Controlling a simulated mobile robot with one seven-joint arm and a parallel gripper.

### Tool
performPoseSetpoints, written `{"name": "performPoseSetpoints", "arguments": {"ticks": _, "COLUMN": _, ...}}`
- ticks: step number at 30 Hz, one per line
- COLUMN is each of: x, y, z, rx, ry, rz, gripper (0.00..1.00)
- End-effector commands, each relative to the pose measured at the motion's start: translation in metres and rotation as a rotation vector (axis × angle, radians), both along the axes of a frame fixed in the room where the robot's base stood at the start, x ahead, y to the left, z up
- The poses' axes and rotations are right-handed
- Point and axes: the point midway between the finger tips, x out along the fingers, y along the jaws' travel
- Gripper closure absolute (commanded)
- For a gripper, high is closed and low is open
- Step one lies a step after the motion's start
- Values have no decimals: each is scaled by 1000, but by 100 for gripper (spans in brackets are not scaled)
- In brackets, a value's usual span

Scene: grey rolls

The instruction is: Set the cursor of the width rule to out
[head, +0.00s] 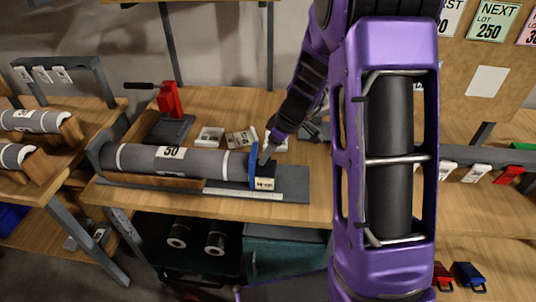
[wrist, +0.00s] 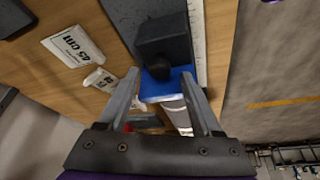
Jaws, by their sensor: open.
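The cursor is a blue plate (head: 254,166) standing by the right end of a grey roll (head: 215,164) marked 50. The white width rule (head: 232,192) runs along the front of the grey base (head: 292,182). A black block with a pale label (head: 264,184) sits right of the cursor; its lettering is too small to read. My gripper (head: 265,158) is open above the cursor. In the wrist view its fingers (wrist: 165,85) are on either side of the cursor; contact cannot be told.
White cards (head: 240,138) lie behind the cursor, one reading 65 cm in the wrist view (wrist: 73,46). More rolls (head: 32,121) lie on the left bench. Dark rolls (head: 215,240) sit below. The base's right end is clear.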

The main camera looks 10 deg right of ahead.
Motion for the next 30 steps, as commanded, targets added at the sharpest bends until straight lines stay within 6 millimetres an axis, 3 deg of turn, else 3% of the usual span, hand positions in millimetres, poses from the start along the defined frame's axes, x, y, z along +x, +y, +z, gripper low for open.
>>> {"name": "performPoseSetpoints", "arguments": {"ticks": 5, "x": 3, "y": 4, "z": -13, "rx": -1, "ry": 1, "rz": -1, "gripper": 34}}
{"name": "performPoseSetpoints", "arguments": {"ticks": 14, "x": 4, "y": 4, "z": -14, "rx": -1, "ry": -1, "rz": 0, "gripper": 34}}
{"name": "performPoseSetpoints", "arguments": {"ticks": 25, "x": 4, "y": 4, "z": -14, "rx": 0, "ry": 0, "rz": -1, "gripper": 100}}
{"name": "performPoseSetpoints", "arguments": {"ticks": 30, "x": 4, "y": 4, "z": -14, "rx": 0, "ry": 0, "rz": -1, "gripper": 100}}
